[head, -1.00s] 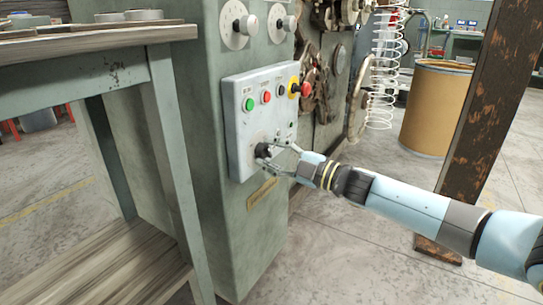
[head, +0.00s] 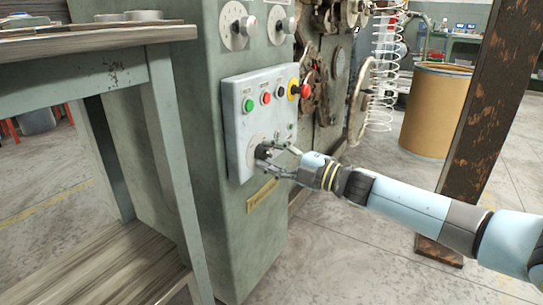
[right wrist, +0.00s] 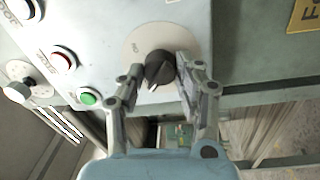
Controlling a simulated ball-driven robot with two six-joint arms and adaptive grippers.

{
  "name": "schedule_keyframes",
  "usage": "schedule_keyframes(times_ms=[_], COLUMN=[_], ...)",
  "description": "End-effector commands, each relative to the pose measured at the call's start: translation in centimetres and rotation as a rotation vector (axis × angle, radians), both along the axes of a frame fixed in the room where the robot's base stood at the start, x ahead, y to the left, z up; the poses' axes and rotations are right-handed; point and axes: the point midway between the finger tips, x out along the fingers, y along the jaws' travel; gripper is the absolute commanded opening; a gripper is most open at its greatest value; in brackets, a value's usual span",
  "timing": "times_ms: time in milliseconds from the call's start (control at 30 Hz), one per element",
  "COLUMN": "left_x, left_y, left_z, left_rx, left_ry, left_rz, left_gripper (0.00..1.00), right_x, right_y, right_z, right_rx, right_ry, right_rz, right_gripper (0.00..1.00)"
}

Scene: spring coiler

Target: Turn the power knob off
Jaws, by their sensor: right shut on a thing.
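The black power knob (head: 262,152) sits on a pale round dial plate low on the grey control box (head: 238,120). In the right wrist view the knob (right wrist: 159,68) shows between my two fingers, with its white mark toward the lower left. My left gripper is not in view.
Above the knob are a green button (head: 249,105), a red button (head: 266,98) and a red emergency stop (head: 304,91) on yellow. A workbench (head: 110,55) stands close on the left. A rusty post (head: 485,120) stands on the right, near my right arm.

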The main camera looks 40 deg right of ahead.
Motion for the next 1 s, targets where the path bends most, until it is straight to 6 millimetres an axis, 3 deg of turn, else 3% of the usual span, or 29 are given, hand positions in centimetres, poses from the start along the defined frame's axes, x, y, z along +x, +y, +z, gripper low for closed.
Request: schedule_keyframes(times_ms=[67,100,267,633,1000], left_x=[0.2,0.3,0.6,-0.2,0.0], left_y=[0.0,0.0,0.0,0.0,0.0], left_z=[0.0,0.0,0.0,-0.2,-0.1], left_rx=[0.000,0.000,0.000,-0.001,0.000], left_ry=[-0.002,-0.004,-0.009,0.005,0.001], left_rz=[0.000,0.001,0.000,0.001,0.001], left_gripper=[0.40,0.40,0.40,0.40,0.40], right_x=[-0.1,-0.1,-0.1,-0.9,-8.1], right_y=[0.0,0.0,0.0,-0.4,-3.2], right_z=[-0.3,-0.3,-0.2,-0.3,-0.9], right_rx=[-0.002,-0.002,0.000,-0.001,-0.002], right_ry=[0.004,0.004,0.003,0.004,0.007], right_rz=[0.001,0.001,0.001,0.001,0.003], right_gripper=[0.02,0.38,0.57,0.57,0.57])
